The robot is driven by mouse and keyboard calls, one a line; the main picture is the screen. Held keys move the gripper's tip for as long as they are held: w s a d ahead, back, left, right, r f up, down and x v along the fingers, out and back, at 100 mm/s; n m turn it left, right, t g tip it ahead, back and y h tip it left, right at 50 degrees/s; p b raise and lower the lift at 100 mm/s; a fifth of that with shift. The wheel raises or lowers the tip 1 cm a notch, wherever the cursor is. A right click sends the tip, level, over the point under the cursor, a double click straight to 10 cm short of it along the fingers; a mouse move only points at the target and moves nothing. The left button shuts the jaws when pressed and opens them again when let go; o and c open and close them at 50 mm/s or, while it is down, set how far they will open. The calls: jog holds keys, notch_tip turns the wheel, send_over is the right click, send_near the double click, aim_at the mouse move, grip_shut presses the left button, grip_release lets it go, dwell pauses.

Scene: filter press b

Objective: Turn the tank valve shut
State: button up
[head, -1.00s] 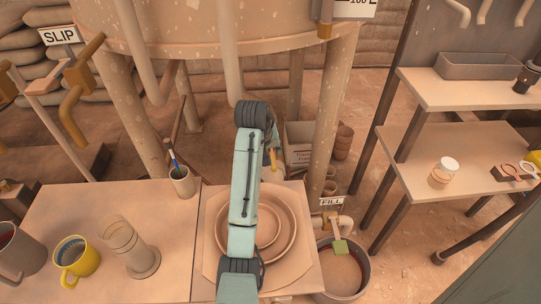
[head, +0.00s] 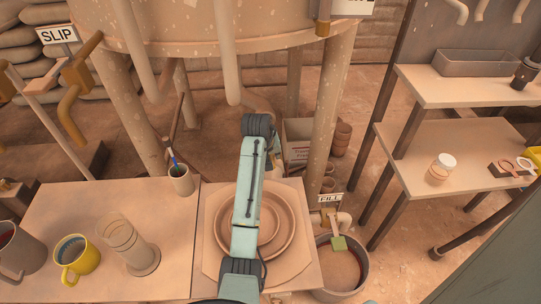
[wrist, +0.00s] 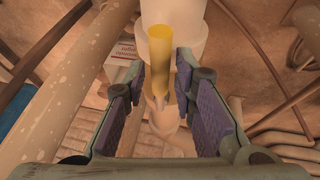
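In the wrist view, a yellow valve lever (wrist: 156,38) stands against a pale pipe fitting (wrist: 191,28). My gripper (wrist: 158,72) is open, with purple-padded fingers on either side of the lever's lower part. The right fingertip appears very close to the lever; I cannot tell whether it touches. The left finger is apart from it. In the head view, the big speckled tank (head: 190,30) stands on legs at the back. My arm hides the valve and most of my gripper there.
The bench holds a yellow mug (head: 88,262), a glass jar (head: 135,250) and a brush cup (head: 181,182). A bucket (head: 366,270) stands beside a FILL sign (head: 330,199). Tank legs (head: 326,120) flank my arm. Shelves (head: 450,145) stand at right.

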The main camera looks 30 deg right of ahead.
grip_shut()
dwell(0.4)
jog(key=shift+d, duration=0.1)
